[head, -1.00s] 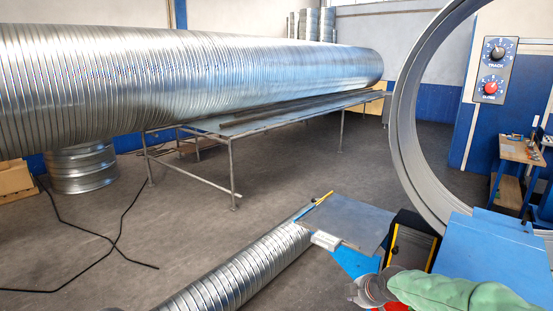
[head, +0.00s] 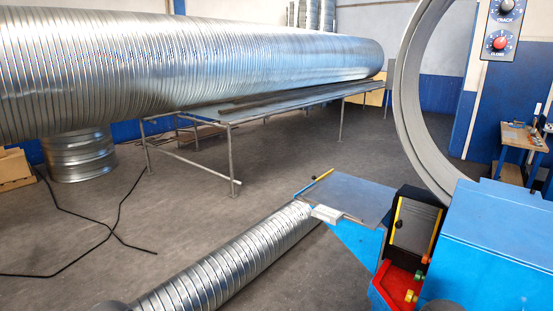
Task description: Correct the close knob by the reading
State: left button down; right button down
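A narrow spiral duct (head: 225,265) runs from the lower left up to a grey plate (head: 350,193) on the blue machine. A small pale block (head: 327,213) sits at the plate's near edge; I cannot read any figure on it. Neither gripper's fingers show; only dark rounded parts, probably mine, show at the bottom edge.
A large duct (head: 180,75) lies at the back left above a metal stand (head: 235,130). A big grey ring (head: 408,110) stands behind the blue machine housing (head: 490,250). A red tray (head: 390,283) holds small coloured pieces. A workbench (head: 525,145) is far right. Dark cable crosses the left floor.

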aim_at(500, 43)
jog(key=z, duration=1.55)
